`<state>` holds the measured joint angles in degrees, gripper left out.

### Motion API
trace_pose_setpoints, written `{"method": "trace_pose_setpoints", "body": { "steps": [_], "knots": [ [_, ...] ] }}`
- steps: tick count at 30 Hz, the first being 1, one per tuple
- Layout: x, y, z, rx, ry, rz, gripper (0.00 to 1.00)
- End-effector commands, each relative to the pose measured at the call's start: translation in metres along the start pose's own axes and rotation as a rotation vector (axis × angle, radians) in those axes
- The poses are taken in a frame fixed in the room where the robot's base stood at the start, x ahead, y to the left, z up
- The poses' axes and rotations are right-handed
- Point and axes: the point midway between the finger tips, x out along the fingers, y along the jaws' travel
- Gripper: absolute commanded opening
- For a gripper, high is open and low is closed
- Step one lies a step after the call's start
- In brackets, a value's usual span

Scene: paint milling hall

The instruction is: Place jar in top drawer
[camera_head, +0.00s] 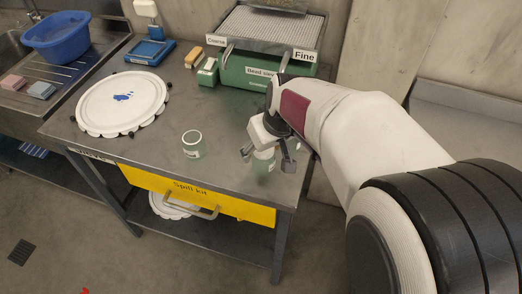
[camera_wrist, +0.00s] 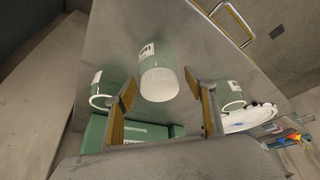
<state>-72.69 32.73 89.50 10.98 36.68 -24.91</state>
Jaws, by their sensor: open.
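My gripper (camera_head: 267,158) is open above the right front of the metal table, its fingers pointing down. A green jar with a white end (camera_wrist: 158,75) shows between and beyond its fingertips (camera_wrist: 167,104) in the wrist view; in the head view this jar (camera_head: 264,165) is partly hidden by the gripper. A second green jar (camera_head: 192,144) stands left of the gripper and shows at right in the wrist view (camera_wrist: 230,95). A third jar (camera_wrist: 104,88) shows at left there. The yellow drawer (camera_head: 160,183), labelled "Spill kit", with a bar handle (camera_head: 190,209), appears shut under the tabletop.
A green bead sieve box (camera_head: 255,74) with a grated tray (camera_head: 268,25) stands at the back right. A white round lid (camera_head: 122,103) lies at left. The table's middle (camera_head: 150,150) is clear.

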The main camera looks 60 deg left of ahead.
Motion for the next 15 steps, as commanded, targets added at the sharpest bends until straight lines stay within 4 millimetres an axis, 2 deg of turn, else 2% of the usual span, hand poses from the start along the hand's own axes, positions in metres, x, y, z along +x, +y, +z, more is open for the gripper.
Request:
{"method": "trace_pose_setpoints", "body": {
  "steps": [15],
  "knots": [
    [-0.071, 0.001, -0.001, 0.001, 0.003, 0.001, 0.55]
  ]
}}
